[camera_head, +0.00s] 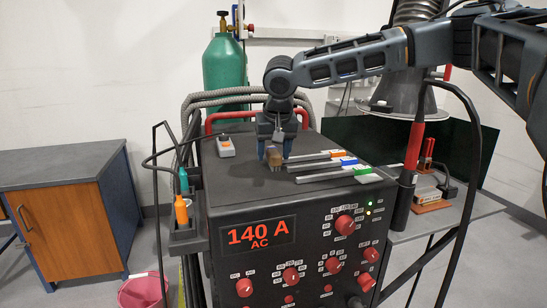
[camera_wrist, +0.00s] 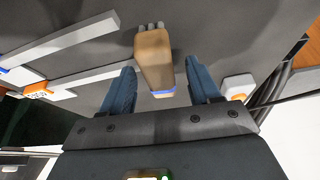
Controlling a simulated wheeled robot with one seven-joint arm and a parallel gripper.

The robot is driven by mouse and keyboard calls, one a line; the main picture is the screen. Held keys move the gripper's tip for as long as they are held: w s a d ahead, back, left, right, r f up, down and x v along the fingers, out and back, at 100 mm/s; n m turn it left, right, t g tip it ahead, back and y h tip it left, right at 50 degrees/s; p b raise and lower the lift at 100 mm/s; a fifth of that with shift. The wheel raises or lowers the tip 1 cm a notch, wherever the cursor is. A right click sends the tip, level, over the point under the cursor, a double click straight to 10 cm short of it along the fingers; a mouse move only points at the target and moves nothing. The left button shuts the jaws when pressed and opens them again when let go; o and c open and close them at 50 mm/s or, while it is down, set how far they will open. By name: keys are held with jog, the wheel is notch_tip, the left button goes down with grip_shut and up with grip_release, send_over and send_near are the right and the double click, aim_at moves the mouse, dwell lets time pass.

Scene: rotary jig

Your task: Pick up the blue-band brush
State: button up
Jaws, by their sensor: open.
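The blue-band brush (camera_wrist: 154,60) has a tan wooden body, grey bristles at one end and a blue band at the end nearer my palm in the wrist view. In the head view the brush (camera_head: 274,158) is on top of the dark welding machine, partly hidden by my fingers. My gripper (camera_head: 275,152) is above it, pointing down, with a blue finger on each side. In the wrist view my gripper (camera_wrist: 161,72) is open, and the brush lies between the fingers with a gap on both sides.
Grey bars with orange (camera_head: 335,153), blue (camera_head: 349,161) and green (camera_head: 362,170) tags lie right of the brush on the machine (camera_head: 300,205). A white box with an orange button (camera_head: 225,146) lies to the left. A red rail (camera_head: 230,115) runs behind.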

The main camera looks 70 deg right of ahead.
aim_at(274, 150)
jog(key=shift+f, duration=0.2)
jog(key=c, duration=1.1)
notch_tip(274, 150, up, 10)
jog(key=shift+r, duration=0.1)
jog(key=o, duration=0.5)
jog(key=c, duration=0.3)
jog(key=shift+c, duration=0.2)
